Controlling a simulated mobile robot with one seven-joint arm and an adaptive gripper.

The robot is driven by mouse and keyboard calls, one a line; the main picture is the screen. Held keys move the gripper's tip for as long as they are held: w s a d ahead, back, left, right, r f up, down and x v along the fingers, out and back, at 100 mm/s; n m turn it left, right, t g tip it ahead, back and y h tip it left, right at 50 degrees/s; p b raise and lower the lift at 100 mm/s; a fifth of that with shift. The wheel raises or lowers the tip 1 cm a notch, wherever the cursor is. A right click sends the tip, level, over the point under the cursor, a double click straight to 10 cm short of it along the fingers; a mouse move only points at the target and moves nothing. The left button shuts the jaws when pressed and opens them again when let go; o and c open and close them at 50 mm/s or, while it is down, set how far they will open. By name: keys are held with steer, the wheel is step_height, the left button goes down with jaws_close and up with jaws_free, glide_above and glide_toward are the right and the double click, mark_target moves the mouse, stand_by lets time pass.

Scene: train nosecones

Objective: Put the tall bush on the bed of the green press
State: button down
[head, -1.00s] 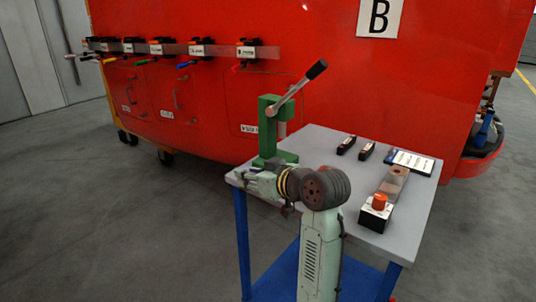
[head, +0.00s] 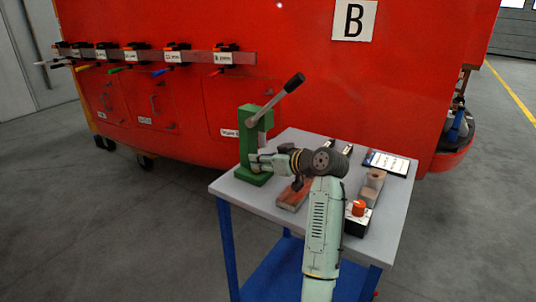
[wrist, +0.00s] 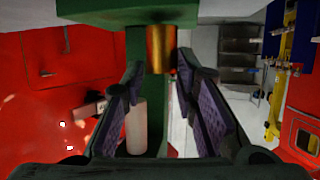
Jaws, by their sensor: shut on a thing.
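The green press (head: 247,140) stands at the table's far left corner, its lever with a black handle slanting up to the right. My gripper (head: 256,162) reaches into the press from the right, in front of its column. In the wrist view, which looks upside down, my fingers with purple pads (wrist: 163,75) are shut on a brass-coloured tall bush (wrist: 161,48). The bush's end is at the green bed (wrist: 95,12); whether it touches cannot be told. A pale cylinder (wrist: 137,128), seemingly the press ram, shows by the fingers. The bush is hidden in the head view.
The grey table (head: 265,205) also carries a brown block (head: 294,196), a black box with an orange knob (head: 357,218), a grey-brown block (head: 372,185) and a tablet-like panel (head: 388,162). The red train nose (head: 300,60) stands close behind.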

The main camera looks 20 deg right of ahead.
steer(key=shift+w+d+r+p, duration=0.1)
steer(key=shift+w+d+p, duration=0.15)
steer(key=shift+w+d, duration=0.3)
steer(key=shift+w+d+r+p, duration=0.1)
steer(key=shift+w+d+p, duration=0.15)
steer(key=shift+d, duration=0.4)
steer(key=shift+f+p, duration=0.25)
steer(key=shift+p, duration=0.15)
steer(key=shift+f, duration=0.25)
steer(key=shift+w, duration=0.1)
steer(key=shift+f, duration=0.2)
steer(key=c, duration=1.3)
jaws_free()
